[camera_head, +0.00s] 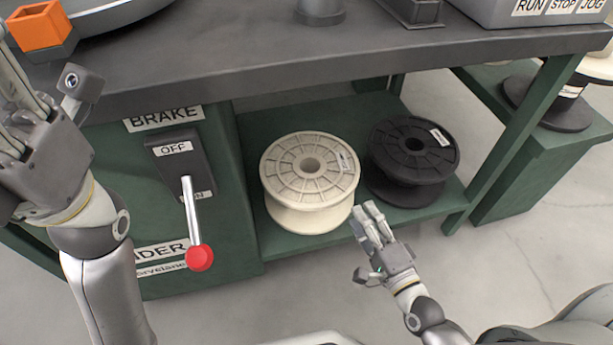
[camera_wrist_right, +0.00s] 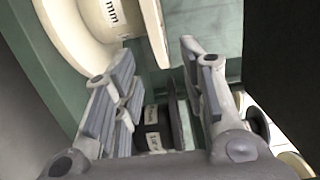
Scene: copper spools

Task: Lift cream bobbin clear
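The cream bobbin (camera_head: 310,170) stands upright on the green lower shelf (camera_head: 282,240), left of a black bobbin (camera_head: 413,152). My right gripper (camera_head: 370,215) is beside the cream bobbin's front right side, with its fingers pointing toward it. In the right wrist view, its fingers (camera_wrist_right: 160,75) are apart with nothing between them. The cream bobbin (camera_wrist_right: 70,25) shows beyond the fingers at upper left, with a flange edge in line with the gap. Whether a finger touches it cannot be told. My left gripper (camera_head: 20,120) is at the left edge, away from the bobbins; its finger opening is unclear.
The grey tabletop (camera_head: 300,65) overhangs the shelf. A brake lever with a red knob (camera_head: 200,258) sticks out left of the cream bobbin. A green leg (camera_head: 515,140) stands right of the black bobbin. The floor in front is partly clear.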

